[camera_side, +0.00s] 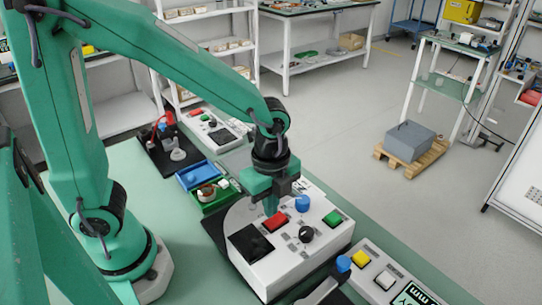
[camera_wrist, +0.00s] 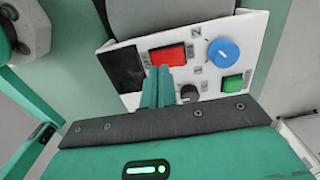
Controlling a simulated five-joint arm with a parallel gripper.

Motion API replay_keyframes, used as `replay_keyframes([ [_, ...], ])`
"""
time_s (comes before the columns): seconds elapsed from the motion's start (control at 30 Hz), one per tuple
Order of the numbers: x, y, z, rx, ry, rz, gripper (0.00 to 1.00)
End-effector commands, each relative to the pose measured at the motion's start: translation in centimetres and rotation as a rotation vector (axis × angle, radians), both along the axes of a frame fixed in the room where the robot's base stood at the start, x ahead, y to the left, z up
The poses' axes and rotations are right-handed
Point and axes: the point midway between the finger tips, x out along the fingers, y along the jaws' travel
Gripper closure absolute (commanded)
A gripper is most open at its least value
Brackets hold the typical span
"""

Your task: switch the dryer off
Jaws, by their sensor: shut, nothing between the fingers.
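A white control box (camera_side: 285,262) stands on the green bench below my arm; I cannot tell from its markings whether it is the dryer. Its sloped face carries a red rocker or button (camera_side: 275,221), a blue knob (camera_side: 302,204), a black knob (camera_side: 306,235), a green button (camera_side: 331,217) and a dark panel (camera_side: 250,243). My gripper (camera_side: 270,208) is shut and empty, pointing down at the red button. In the wrist view the fingertips (camera_wrist: 160,72) lie just at the near edge of the red button (camera_wrist: 167,54); whether they touch it is unclear.
Blue (camera_side: 199,175) and green (camera_side: 215,198) trays, and another switch box (camera_side: 213,130), lie behind. Bare bench shows left of the box.

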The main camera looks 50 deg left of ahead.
Motion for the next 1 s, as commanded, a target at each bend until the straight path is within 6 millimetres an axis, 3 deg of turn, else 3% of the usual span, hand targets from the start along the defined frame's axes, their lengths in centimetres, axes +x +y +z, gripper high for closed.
replay_keyframes([
  [0.7, 0.0, 0.0, 4.0, -0.001, -0.002, 0.0, 1.0],
  [1.0, 0.0, 0.0, 4.5, 0.0, 0.0, 0.0, 1.0],
])
